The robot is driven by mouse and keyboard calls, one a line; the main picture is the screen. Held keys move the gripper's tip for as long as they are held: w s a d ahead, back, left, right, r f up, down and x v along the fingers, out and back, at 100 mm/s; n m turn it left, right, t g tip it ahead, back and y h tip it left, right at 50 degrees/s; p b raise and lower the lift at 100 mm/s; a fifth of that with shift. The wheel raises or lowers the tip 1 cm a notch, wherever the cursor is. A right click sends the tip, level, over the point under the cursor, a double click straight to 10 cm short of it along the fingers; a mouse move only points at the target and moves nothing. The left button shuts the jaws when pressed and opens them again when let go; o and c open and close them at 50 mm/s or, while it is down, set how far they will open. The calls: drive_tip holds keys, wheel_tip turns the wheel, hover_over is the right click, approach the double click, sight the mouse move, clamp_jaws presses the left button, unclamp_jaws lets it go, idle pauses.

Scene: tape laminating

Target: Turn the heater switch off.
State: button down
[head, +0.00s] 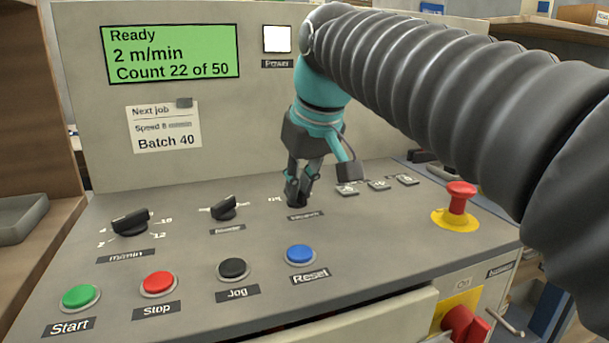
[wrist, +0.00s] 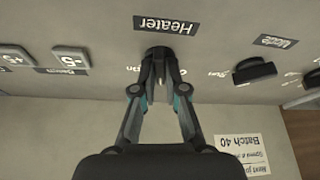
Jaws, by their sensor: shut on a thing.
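My gripper (head: 298,198) reaches down to the control panel and is shut on the heater switch, a dark knob. In the wrist view my gripper (wrist: 159,70) has its fingertips on both sides of the heater switch (wrist: 158,51). The Heater label (wrist: 166,25) lies just beside the knob and appears upside down there. The fingers hide most of the knob and part of the small lettering around it. I cannot tell which setting it points to.
Left of my gripper are a black selector knob (head: 225,207) and the m/min dial (head: 131,222). Start (head: 81,296), Stop (head: 159,282), Jog (head: 233,268) and Reset (head: 300,254) buttons line the front. A red emergency stop (head: 458,198) stands at right. The display (head: 170,53) reads Ready.

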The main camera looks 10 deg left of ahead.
drive_tip(key=n+g+y, duration=0.1)
drive_tip(key=n, duration=0.2)
drive_tip(key=shift+w+d+n+p, duration=0.1)
drive_tip(key=shift+w+n+p, duration=0.05)
drive_tip(key=shift+n+p, duration=0.2)
drive_tip(key=shift+n+g, duration=0.6)
drive_tip(key=shift+n, duration=0.95)
drive_tip(key=c, duration=1.2)
unclamp_jaws()
drive_tip(key=v, duration=1.2)
drive_tip(key=shift+w+d, duration=0.15)
drive_tip(key=shift+d, duration=0.05)
